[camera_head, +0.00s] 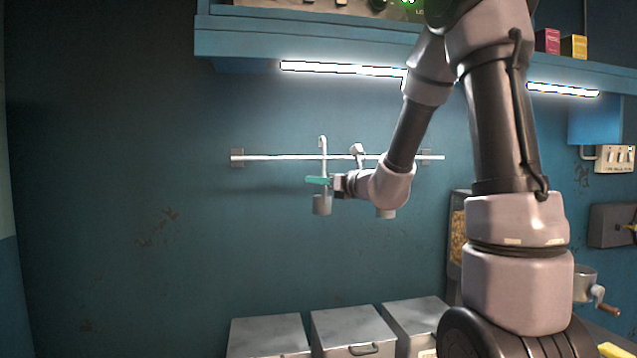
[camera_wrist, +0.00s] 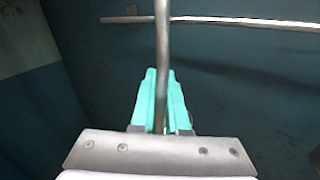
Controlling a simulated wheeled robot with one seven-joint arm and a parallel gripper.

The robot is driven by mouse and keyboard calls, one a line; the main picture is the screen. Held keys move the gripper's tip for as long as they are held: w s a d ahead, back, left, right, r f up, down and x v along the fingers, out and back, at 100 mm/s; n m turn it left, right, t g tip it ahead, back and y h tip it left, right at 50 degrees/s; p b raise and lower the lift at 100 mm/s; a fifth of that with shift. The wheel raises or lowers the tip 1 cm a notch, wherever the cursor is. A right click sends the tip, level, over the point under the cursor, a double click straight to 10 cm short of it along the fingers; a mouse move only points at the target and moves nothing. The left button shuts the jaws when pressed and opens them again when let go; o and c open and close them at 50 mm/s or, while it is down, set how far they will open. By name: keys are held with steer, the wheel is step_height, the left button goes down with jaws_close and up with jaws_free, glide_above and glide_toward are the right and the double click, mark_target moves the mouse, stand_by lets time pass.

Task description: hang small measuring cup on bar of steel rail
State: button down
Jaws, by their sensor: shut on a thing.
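The small measuring cup (camera_head: 322,205) is grey, upright, with its long handle rising to a hooked top. My gripper (camera_head: 318,180) has teal fingers shut on the handle just above the cup. In the wrist view the handle (camera_wrist: 162,50) runs up between the fingers (camera_wrist: 160,100). The steel rail (camera_head: 285,157) is a thin horizontal bar on the blue wall, and it also shows in the wrist view (camera_wrist: 230,21). I cannot tell whether the hook touches the bar.
Another hooked handle (camera_head: 357,150) shows at the rail to the right, partly hidden by my arm. Below my wrist, part of a grey cup-like thing (camera_head: 386,213) shows. A blue shelf (camera_head: 240,42) with lamps is above; grey lidded boxes (camera_head: 268,335) stand below. The wall at left is clear.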

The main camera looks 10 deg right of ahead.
steer(key=w+f, duration=0.3)
steer(key=w, duration=0.8)
steer(key=shift+f, duration=0.4)
stand_by(0.5)
steer(key=c, duration=0.8)
jaws_free()
steer(key=shift+c, duration=0.2)
steer(key=shift+s+d, duration=0.1)
steer(key=shift+s, duration=0.05)
